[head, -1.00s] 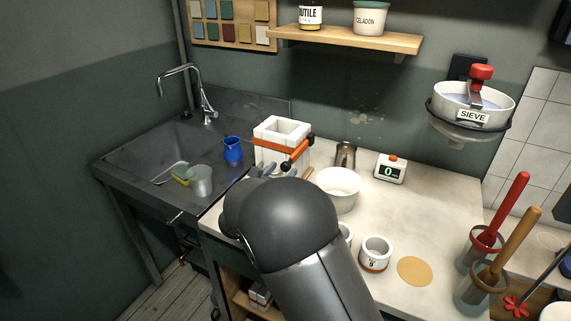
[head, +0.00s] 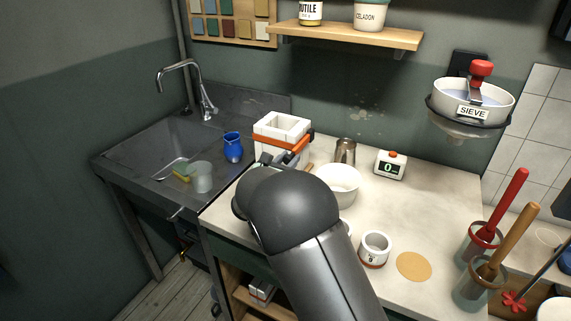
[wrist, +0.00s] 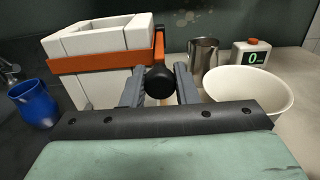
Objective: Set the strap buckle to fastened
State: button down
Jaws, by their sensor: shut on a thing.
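A white block-shaped plaster mould (head: 281,128) stands at the back left of the worktop, with an orange strap (wrist: 100,63) around it. The strap's buckle lever (wrist: 158,48) is orange and sits at the mould's right front corner, ending in a black knob (wrist: 160,86). In the wrist view my gripper (wrist: 161,88) has one finger on each side of the knob and is shut on it. In the head view my gripper (head: 272,160) is at the mould's front, partly hidden by my arm. Whether the buckle is latched cannot be told.
A white bowl (wrist: 250,90), a metal cup (wrist: 203,58) and a timer (wrist: 250,53) stand right of the mould. A blue jug (wrist: 34,103) stands to its left by the sink (head: 150,150). The worktop's right part holds a small pot (head: 375,250).

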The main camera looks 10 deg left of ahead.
aim_at(293, 154)
jog(key=x, duration=0.3)
jog(key=shift+f+b, duration=0.1)
jog(key=shift+b, duration=0.2)
jog(key=shift+w+r, duration=0.15)
jog(key=shift+r, duration=0.05)
jog(key=shift+d, duration=0.1)
jog(key=c, duration=1.1)
grip_release()
jog(key=shift+w+f, duration=0.1)
jog(key=shift+w, duration=0.05)
jog(key=b+v, duration=0.3)
jog(key=v, duration=1.4)
jog(key=shift+s, duration=0.3)
